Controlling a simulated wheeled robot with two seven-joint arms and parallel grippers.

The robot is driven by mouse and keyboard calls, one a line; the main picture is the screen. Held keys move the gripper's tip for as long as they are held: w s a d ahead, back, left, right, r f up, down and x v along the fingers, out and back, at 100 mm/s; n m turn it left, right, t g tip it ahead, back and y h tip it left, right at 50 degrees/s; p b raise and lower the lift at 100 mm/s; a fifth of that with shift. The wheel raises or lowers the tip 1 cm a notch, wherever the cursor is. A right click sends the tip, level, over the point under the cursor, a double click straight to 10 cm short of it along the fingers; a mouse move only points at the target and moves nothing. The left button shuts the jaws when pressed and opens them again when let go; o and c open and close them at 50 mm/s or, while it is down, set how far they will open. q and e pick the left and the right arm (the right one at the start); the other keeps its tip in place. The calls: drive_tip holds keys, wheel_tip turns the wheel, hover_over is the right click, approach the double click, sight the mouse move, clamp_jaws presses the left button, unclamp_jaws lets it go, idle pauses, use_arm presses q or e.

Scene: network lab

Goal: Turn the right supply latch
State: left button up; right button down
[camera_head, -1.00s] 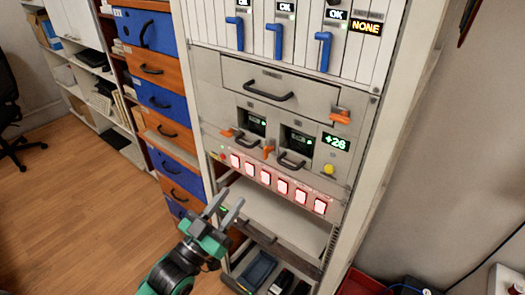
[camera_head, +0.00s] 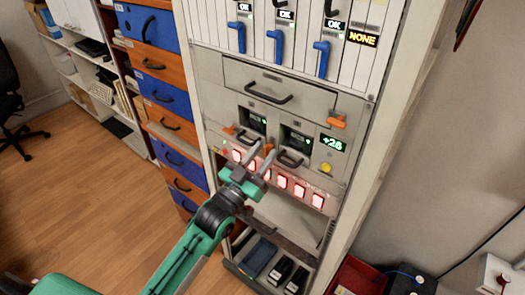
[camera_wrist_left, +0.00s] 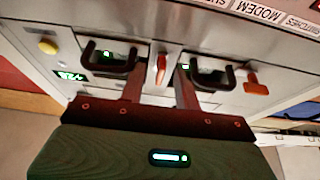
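The right supply latch is a small orange lever (camera_head: 268,149) on the rack front, left of the right supply's black handle (camera_head: 291,160). In the left wrist view, which is upside down, the latch (camera_wrist_left: 161,68) hangs between my two fingers. My left gripper (camera_head: 262,156) is open in front of it, with one finger on each side. I cannot tell whether a finger touches it. The fingers also show in the wrist view (camera_wrist_left: 160,88). The left supply's orange latch (camera_head: 229,130) is to the left. My right gripper is not in view.
Red-lit switches (camera_head: 282,182) run in a row just below the supplies. A yellow button (camera_head: 325,168) is at the right. Blue-handled modules (camera_head: 277,45) are higher up.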

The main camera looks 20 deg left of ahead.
use_arm(q)
drive_tip(key=shift+w, duration=0.1)
clamp_jaws()
